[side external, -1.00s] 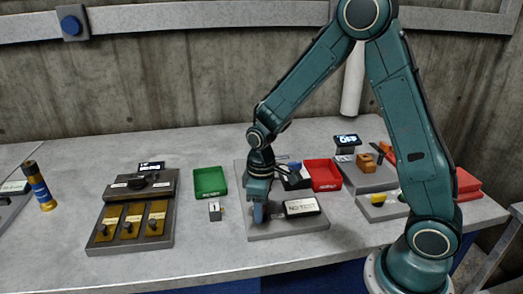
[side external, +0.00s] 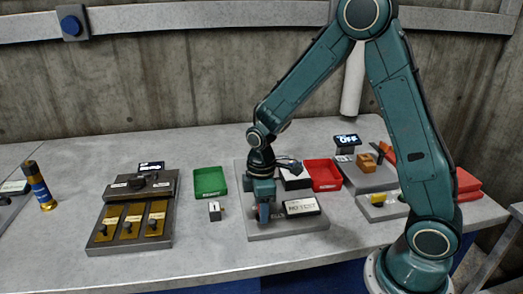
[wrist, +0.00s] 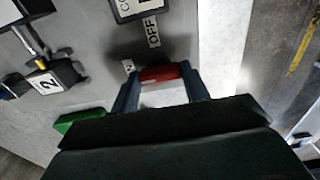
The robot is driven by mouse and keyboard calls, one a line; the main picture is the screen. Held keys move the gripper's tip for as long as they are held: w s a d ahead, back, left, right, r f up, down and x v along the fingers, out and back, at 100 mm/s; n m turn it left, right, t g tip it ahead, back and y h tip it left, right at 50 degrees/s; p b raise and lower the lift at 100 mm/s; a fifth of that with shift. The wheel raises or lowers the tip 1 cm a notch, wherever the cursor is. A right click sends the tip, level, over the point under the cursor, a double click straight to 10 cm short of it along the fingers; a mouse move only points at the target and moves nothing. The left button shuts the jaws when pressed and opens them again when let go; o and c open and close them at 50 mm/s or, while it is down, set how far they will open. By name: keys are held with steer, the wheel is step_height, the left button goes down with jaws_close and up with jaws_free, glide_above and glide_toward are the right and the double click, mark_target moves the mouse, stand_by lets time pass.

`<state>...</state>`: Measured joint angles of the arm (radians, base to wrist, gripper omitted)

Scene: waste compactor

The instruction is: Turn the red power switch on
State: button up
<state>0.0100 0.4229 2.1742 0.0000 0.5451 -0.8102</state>
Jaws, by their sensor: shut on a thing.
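The red power switch (wrist: 162,73) shows in the wrist view as a red bar between my two finger tips. My gripper (wrist: 163,78) is shut on it, one finger at each end. An "OFF" label (wrist: 153,32) lies on the panel beyond the switch, and a partly hidden label ending in "N" (wrist: 128,66) lies beside the left finger. In the side view my gripper (side external: 264,215) points down at the left part of the grey panel (side external: 290,230), left of its display (side external: 302,207). The fingers mostly hide the switch there.
A green tray (side external: 210,181) and a small block marked 1 (side external: 215,212) lie left of the panel. A red tray (side external: 323,174) and a dark box (side external: 296,180) stand behind it. A panel with brass plates (side external: 130,222) is further left. The front table strip is clear.

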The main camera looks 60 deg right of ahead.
steer(key=shift+r, duration=0.1)
steer(key=o, duration=1)
step_height(320, 180, up, 14)
steer(key=shift+f, duration=0.15)
stand_by(0.4)
